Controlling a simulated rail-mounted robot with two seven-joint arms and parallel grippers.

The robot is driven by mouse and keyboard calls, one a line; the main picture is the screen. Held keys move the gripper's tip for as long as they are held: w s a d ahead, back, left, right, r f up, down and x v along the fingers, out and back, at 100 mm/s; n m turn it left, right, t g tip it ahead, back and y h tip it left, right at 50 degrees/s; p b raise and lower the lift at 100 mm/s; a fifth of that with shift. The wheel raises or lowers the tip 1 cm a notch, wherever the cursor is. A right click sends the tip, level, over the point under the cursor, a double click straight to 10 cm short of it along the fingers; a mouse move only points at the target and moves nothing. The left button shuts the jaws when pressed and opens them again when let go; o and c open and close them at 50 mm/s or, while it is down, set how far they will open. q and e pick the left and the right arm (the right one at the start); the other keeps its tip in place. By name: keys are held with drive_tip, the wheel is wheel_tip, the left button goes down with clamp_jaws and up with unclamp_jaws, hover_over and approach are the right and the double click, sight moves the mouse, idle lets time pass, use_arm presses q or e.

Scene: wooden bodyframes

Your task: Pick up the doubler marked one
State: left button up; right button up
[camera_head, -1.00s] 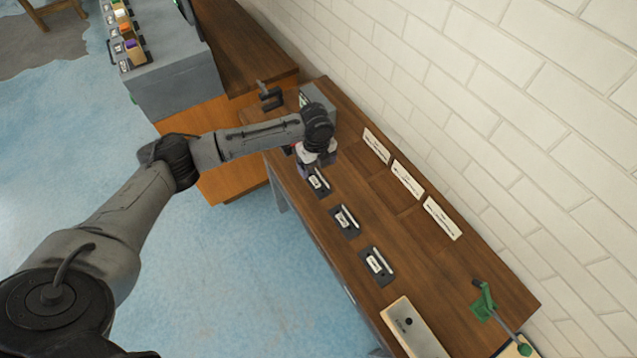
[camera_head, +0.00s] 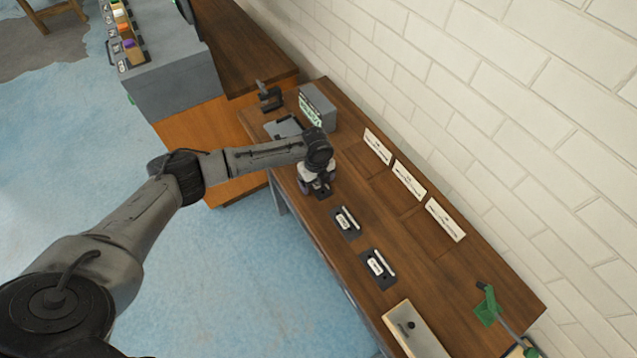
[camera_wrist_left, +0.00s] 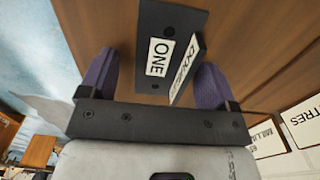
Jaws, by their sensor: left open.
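In the left wrist view, a dark block (camera_wrist_left: 146,22) carries a white label reading ONE. Beside the label stands an upright dark strip with a white label, its lettering looking like DOUBLER (camera_wrist_left: 187,66). My left gripper (camera_wrist_left: 153,78) is open, with its purple fingers on either side of the strip and label; I cannot tell whether either finger touches. My right gripper is not in view.
Two more dark pads (camera_head: 354,232) (camera_head: 387,283) with white labels and strips lie along the wooden bench (camera_head: 440,280). White signs (camera_head: 408,181) line the wall side.

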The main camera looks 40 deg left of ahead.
use_arm(q)
drive_tip(key=shift+c, duration=0.2)
drive_tip(key=shift+r, duration=0.1)
drive_tip(key=c, duration=1.1)
drive_tip(key=shift+c, duration=0.2)
drive_tip(key=shift+r, duration=0.1)
drive_tip(key=shift+r, duration=0.6)
drive_tip(key=r, duration=0.1)
drive_tip(key=d+r+p, duration=0.1)
drive_tip(key=r, duration=0.1)
drive_tip(key=shift+w+r, duration=0.15)
drive_tip(key=shift+w, duration=0.05)
drive_tip(key=w+d+r+p, duration=0.3)
drive_tip(key=d+r+p, duration=0.6)
drive_tip(key=r, duration=0.3)
drive_tip(key=shift+d+r, duration=0.2)
drive_tip(key=shift+d, duration=0.35)
